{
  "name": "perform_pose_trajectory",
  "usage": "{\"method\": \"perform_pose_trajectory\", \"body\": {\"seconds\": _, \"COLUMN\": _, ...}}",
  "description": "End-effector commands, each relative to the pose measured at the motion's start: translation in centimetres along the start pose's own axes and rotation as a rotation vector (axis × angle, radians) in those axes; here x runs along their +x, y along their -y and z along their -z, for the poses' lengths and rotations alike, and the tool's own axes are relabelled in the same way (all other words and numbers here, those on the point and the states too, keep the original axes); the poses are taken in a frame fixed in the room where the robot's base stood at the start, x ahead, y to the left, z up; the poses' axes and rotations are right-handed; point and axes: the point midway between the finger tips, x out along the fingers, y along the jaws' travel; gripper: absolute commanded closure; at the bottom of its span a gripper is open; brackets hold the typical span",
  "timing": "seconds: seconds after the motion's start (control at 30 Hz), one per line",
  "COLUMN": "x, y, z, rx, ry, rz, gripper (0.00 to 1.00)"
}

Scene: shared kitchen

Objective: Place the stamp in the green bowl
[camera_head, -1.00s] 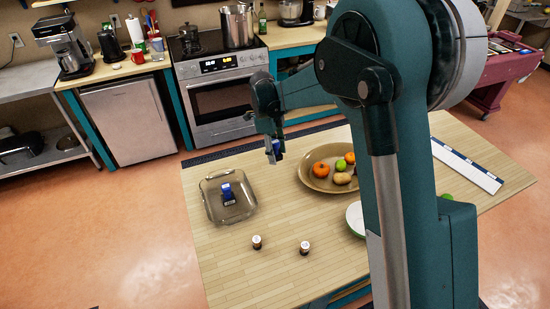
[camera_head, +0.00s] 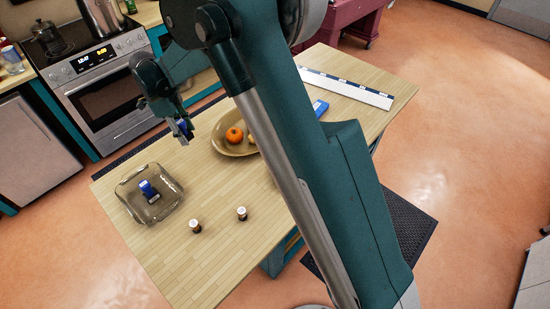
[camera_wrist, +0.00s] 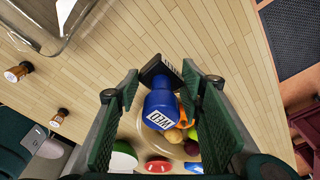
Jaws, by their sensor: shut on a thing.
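My gripper (camera_head: 181,128) is shut on a blue stamp (camera_wrist: 162,103) with a black end and a white "WED" label. It holds the stamp above the table, near its far edge in the head view. In the wrist view a round green thing with white (camera_wrist: 122,160), which looks like the green bowl, shows at the bottom, partly cut off. The held stamp is apart from it. In the head view my arm hides that part of the table. A second blue stamp (camera_head: 149,191) lies in a clear glass dish (camera_head: 172,205).
A brown platter (camera_head: 220,146) holds an orange fruit (camera_head: 234,135) and others, partly behind my arm. Two small brown bottles with white caps (camera_head: 195,227) (camera_head: 241,213) stand on the table's near part. A red thing (camera_wrist: 158,167) sits beside the green one. A blue box (camera_head: 320,107) lies farther right.

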Motion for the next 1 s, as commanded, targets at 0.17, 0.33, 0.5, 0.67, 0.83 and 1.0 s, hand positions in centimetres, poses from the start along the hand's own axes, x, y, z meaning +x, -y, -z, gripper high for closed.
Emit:
{"method": "perform_pose_trajectory", "body": {"seconds": 0.17, "x": -0.4, "y": -0.3, "z": 2.1, "rx": 0.006, "ry": 0.0, "rz": -0.001, "gripper": 0.77}}
{"method": "perform_pose_trajectory", "body": {"seconds": 0.33, "x": -0.8, "y": -0.9, "z": 5.5, "rx": 0.013, "ry": 0.001, "rz": -0.003, "gripper": 0.77}}
{"method": "perform_pose_trajectory", "body": {"seconds": 0.5, "x": -1.4, "y": -1.9, "z": 9.9, "rx": 0.021, "ry": 0.001, "rz": -0.004, "gripper": 0.77}}
{"method": "perform_pose_trajectory", "body": {"seconds": 0.67, "x": -1.8, "y": -3.2, "z": 14.1, "rx": 0.03, "ry": 0.002, "rz": -0.006, "gripper": 0.77}}
{"method": "perform_pose_trajectory", "body": {"seconds": 0.83, "x": -2.1, "y": -4.9, "z": 18.4, "rx": 0.039, "ry": 0.002, "rz": -0.008, "gripper": 0.77}}
{"method": "perform_pose_trajectory", "body": {"seconds": 1.0, "x": -2.3, "y": -6.8, "z": 22.6, "rx": 0.048, "ry": 0.003, "rz": -0.009, "gripper": 0.77}}
